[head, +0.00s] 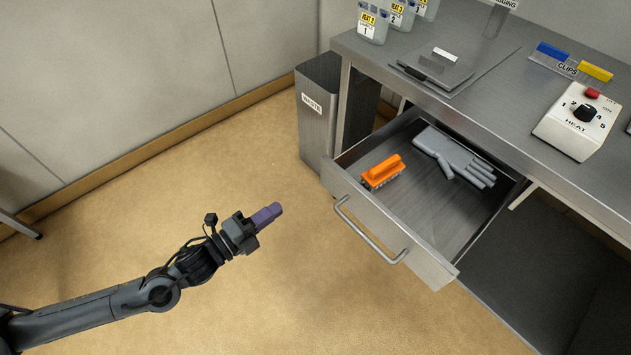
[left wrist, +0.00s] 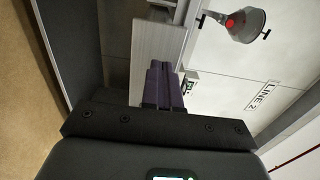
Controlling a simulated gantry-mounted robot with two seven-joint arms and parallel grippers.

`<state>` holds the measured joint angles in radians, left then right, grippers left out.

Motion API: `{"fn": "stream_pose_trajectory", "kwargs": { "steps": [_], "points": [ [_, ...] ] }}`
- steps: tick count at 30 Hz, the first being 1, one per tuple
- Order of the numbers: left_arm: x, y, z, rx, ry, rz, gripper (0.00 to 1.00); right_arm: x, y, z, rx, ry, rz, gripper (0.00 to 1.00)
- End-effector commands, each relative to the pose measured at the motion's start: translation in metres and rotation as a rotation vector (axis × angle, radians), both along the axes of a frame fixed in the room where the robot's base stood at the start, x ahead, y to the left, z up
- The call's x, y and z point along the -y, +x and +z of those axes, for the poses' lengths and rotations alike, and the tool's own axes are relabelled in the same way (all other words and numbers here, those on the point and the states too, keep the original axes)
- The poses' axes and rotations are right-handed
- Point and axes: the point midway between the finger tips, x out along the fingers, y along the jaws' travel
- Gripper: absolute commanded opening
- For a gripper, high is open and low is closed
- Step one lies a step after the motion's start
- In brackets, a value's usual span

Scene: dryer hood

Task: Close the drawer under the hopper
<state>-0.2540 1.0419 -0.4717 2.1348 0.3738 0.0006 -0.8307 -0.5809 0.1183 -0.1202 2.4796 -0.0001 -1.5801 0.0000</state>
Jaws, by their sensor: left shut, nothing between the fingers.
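The drawer (head: 400,248) under the steel bench stands pulled out, with a bar handle (head: 368,232) on its front panel. An orange brush (head: 382,170) and a grey glove (head: 455,157) lie inside it. My left gripper (head: 266,216) is to the left of the drawer front, apart from the handle, with its purple fingers together and empty. The purple fingers also show in the left wrist view (left wrist: 162,85). My right gripper is in neither view. I cannot make out the hopper in these frames.
A waste bin (head: 318,115) stands on the floor beside the drawer's left side. On the bench (head: 500,60) are a heat control box (head: 572,125), clips and several labelled cups. The floor (head: 300,300) in front of the drawer is clear.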

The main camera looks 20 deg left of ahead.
Motion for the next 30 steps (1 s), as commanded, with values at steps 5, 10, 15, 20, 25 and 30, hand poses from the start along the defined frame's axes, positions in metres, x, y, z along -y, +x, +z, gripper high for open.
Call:
{"fn": "stream_pose_trajectory", "kwargs": {
  "steps": [5,10,15,20,25,30],
  "points": [
    [0.008,0.016,-0.001,0.004,-0.005,0.001,0.0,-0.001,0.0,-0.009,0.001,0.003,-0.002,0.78],
    [0.019,0.038,-0.001,0.005,-0.006,0.001,0.0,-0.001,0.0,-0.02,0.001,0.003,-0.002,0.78],
    [0.033,0.064,-0.001,0.004,-0.007,0.001,0.0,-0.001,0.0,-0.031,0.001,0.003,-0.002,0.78],
    [0.044,0.087,-0.001,0.003,-0.007,0.001,0.0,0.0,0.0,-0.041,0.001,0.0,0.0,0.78],
    [0.053,0.105,-0.002,0.002,-0.005,0.001,0.0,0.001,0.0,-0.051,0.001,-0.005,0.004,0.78],
    [0.059,0.116,-0.001,0.001,-0.005,0.0,0.0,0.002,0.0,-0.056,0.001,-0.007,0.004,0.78]
  ]
}}
